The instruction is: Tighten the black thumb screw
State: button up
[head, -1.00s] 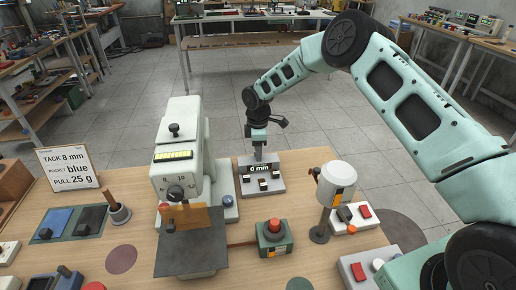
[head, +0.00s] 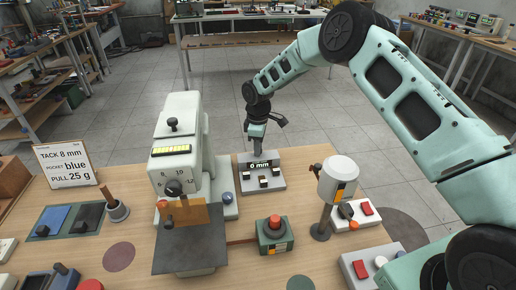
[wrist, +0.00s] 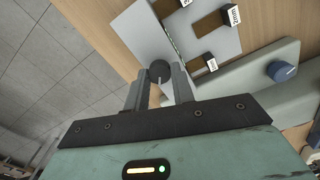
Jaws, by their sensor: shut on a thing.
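The black thumb screw (wrist: 160,69) shows in the wrist view as a round dark knob at the edge of a light grey block. My gripper (wrist: 158,82) is shut on it, with one finger on each side. The screw is hidden there behind the block and gripper. The screw's thread and seating cannot be seen.
A pale machine (head: 178,135) with a numbered dial stands left of the block. A white-headed post (head: 337,180) and a red-button box (head: 274,236) stand to the right and front.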

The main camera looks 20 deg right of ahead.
jog(key=m+b, duration=0.2)
jog(key=m, duration=0.3)
jog(key=shift+m, duration=0.3)
jog(key=m+b, duration=0.1)
jog(key=m, duration=0.4)
jog(key=shift+r, duration=0.1)
jog(key=shift+m, duration=0.4)
jog(key=o, duration=1)
notch_tip(320, 180, up, 17)
jog(key=b, duration=0.2)
jog(key=shift+r+b, duration=0.2)
jog(key=shift+b, duration=0.1)
